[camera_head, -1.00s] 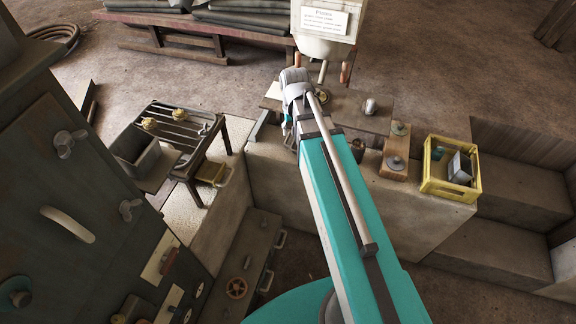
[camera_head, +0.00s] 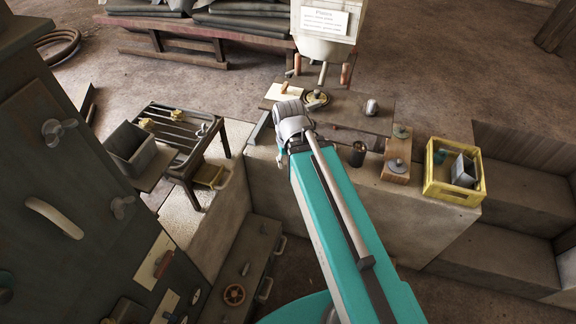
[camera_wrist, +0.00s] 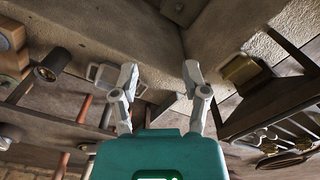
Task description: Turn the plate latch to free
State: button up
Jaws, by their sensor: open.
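A dark upright panel (camera_head: 90,175) stands at the left of the head view. It carries two grey wing-shaped knobs, an upper one (camera_head: 59,132) and a lower one (camera_head: 122,206), with a pale handle (camera_head: 54,216) between them. I cannot tell for sure which part is the plate latch. My gripper (camera_wrist: 160,78) is open and empty in the wrist view, with its two fingers spread apart. In the head view my arm hides it, above the workbench area and well to the right of the panel. The panel is not identifiable in the wrist view.
A slatted metal rack (camera_head: 180,132) with a grey bin (camera_head: 132,147) stands between panel and bench. The bench (camera_head: 342,183) carries a dark cup (camera_head: 358,153), a block with a knob (camera_head: 397,162) and a yellow crate (camera_head: 455,194). A drawer unit (camera_head: 247,268) sits low at centre left.

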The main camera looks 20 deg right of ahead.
jog(key=shift+s+a, duration=0.15)
jog(key=shift+s, duration=0.05)
dwell(0.3)
notch_tip(320, 180, up, 13)
jog(key=n+p, duration=1.3)
jog(key=n, duration=0.8)
send_over(312, 103)
jog(key=shift+s+f, duration=0.1)
jog(key=shift+f, duration=0.05)
jog(key=shift+f+b, duration=0.15)
jog(key=shift+b, duration=0.15)
notch_tip(312, 103, down, 14)
jog(key=b, duration=1.3)
jog(key=shift+r, duration=0.25)
